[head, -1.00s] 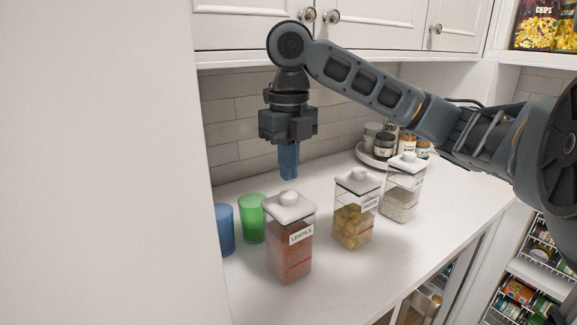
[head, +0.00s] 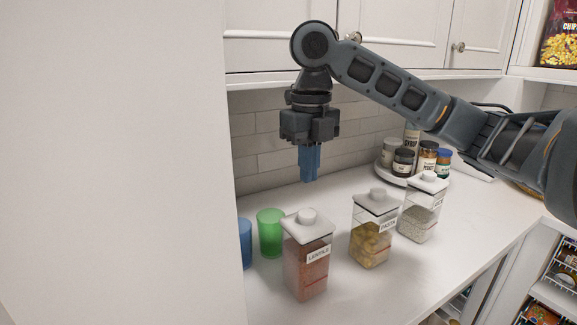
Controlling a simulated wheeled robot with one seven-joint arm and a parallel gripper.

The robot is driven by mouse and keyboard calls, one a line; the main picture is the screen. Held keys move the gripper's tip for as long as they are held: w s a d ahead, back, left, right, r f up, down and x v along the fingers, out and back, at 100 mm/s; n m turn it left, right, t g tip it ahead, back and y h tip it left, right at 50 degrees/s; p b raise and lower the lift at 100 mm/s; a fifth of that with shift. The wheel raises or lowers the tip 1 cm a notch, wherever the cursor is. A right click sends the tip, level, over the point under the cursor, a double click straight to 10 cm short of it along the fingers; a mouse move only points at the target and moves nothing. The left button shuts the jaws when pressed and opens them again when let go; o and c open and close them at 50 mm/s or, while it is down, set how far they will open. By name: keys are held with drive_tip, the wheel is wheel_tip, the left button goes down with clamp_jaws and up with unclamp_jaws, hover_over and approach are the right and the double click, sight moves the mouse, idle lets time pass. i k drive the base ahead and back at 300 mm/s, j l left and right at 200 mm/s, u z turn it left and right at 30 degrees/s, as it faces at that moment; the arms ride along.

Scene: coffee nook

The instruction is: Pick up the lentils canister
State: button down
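The lentils canister (head: 307,268) stands upright on the white counter, at its near left part. It is a clear square jar with reddish contents, a "LENTILS" label and a white lid with a round knob. My gripper (head: 309,178) points down with blue fingers and hangs in the air above and behind the lentils canister, apart from it. The fingers overlap in this view, so I cannot tell how far apart they are. I see nothing held below them.
The pasta canister (head: 371,236) and another white-lidded canister (head: 422,210) stand to the right. A green cup (head: 270,232) and a blue cup (head: 245,244) stand left of the lentils. A round tray (head: 386,172) holds jars at the back. Cabinets (head: 400,40) hang above.

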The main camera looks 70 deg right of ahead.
sight(305, 268)
drive_tip(key=k, duration=1)
